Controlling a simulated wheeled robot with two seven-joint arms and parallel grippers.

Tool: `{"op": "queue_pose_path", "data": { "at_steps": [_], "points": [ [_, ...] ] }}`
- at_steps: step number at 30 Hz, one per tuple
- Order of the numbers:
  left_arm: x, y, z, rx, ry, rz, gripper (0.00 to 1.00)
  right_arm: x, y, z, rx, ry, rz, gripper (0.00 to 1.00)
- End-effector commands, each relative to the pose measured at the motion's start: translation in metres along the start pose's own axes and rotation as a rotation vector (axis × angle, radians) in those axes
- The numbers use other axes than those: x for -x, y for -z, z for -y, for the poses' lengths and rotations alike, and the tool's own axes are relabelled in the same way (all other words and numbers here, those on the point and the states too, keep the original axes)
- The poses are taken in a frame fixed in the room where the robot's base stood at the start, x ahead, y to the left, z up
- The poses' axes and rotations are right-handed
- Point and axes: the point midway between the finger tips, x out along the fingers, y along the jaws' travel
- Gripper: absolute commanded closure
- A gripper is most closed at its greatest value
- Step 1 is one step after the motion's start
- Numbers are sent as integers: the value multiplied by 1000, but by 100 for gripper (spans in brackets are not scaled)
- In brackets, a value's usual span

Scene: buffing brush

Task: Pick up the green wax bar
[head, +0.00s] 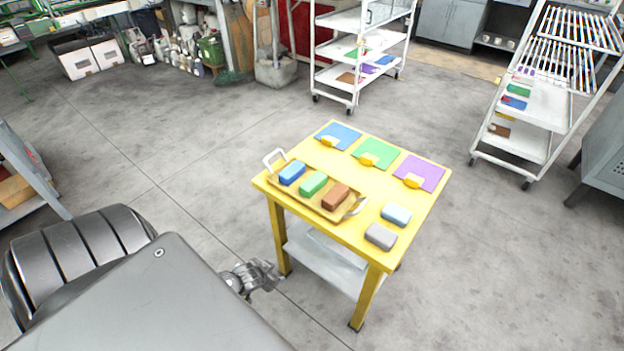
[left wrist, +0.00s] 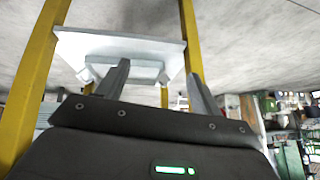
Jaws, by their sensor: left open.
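The green wax bar (head: 314,184) lies in a shallow tan tray (head: 270,182) with white handles on the yellow table (head: 375,195). It sits between a blue bar (head: 292,173) and a brown bar (head: 336,196). My left gripper (head: 270,274) is low beside the table's left side, below the tabletop and apart from the tray. In the left wrist view my left gripper (left wrist: 160,76) is open, with nothing between its fingers. That view shows yellow table legs and a white lower shelf (left wrist: 140,47), but not the bar. My right gripper is not in view.
Blue (head: 338,135), green (head: 375,153) and purple (head: 420,172) mats with yellow-orange pieces lie along the table's far side. White carts (head: 362,50) stand behind. The floor around the table is clear.

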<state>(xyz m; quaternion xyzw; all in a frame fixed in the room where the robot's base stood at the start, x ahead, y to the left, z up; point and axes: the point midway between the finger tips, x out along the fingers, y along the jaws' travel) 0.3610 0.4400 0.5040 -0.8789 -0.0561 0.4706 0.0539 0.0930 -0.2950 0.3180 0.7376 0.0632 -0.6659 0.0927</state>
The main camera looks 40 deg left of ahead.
Motion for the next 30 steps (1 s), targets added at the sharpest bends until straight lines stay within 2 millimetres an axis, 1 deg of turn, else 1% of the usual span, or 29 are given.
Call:
{"op": "queue_pose_path", "data": {
  "at_steps": [1,2,3,5,6,9,11,12,13,15,18,21,24,27,30],
  "points": [
    [2,41,10,5,4,-83,34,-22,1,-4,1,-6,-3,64],
    [11,64,14,14,4,-124,34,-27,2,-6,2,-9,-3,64],
    [25,92,17,25,1,-174,34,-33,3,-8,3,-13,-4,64],
    [46,127,18,35,-7,-239,34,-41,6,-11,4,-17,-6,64],
    [60,146,16,41,-15,-277,34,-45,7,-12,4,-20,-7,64],
    [92,180,11,49,-37,-352,34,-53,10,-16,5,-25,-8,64],
    [109,195,7,51,-50,-388,34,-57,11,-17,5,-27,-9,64],
    [120,207,8,53,-59,-419,34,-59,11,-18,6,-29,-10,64],
    [125,217,11,56,-65,-440,34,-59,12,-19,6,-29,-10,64],
    [130,235,22,64,-77,-480,34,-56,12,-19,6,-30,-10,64],
    [134,256,36,75,-96,-528,34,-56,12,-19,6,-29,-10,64],
    [138,272,47,81,-115,-564,34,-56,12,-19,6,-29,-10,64],
    [140,281,53,86,-127,-584,34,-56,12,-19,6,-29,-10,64],
    [140,283,54,90,-132,-589,34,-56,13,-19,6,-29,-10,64],
    [135,287,54,92,-131,-590,34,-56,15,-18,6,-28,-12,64]
  ]
}}
